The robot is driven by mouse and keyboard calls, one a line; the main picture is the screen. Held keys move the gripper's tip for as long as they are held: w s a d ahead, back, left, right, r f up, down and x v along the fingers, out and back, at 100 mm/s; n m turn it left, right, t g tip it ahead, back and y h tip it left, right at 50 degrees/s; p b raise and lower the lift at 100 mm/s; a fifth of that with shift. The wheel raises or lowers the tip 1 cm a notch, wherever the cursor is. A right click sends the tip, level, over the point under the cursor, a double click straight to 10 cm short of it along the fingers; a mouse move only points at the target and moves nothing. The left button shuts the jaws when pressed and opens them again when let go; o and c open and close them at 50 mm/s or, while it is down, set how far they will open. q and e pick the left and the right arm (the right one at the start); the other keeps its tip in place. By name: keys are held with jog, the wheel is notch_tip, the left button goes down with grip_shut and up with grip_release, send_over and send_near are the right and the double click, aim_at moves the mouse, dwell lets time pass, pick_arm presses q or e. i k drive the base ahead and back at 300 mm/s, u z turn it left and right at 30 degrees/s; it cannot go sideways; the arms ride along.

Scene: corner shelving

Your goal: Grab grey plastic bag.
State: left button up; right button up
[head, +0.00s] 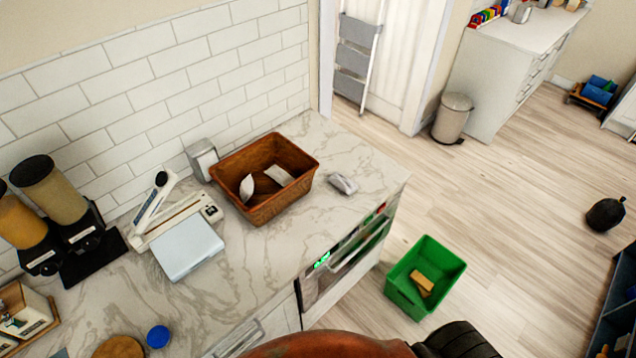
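A small crumpled grey item (342,184), which looks like the grey plastic bag, lies on the marble counter to the right of the brown basket. Nothing touches it. Neither of my grippers shows clearly in the head view. A rust-coloured curved part and a black ribbed part, probably mine, show at the bottom edge.
The brown basket (262,205) holds pale items. A vacuum sealer (165,215), a pale blue box (187,246) and dispensers (50,190) stand left. A green bin (425,278) is on the floor before the counter. A black bag (606,214) lies at the right. Open floor lies between.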

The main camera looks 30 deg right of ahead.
aim_at(340, 181)
jog(key=u, duration=2.5)
jog(key=k, duration=1.8)
jog(key=z, duration=2)
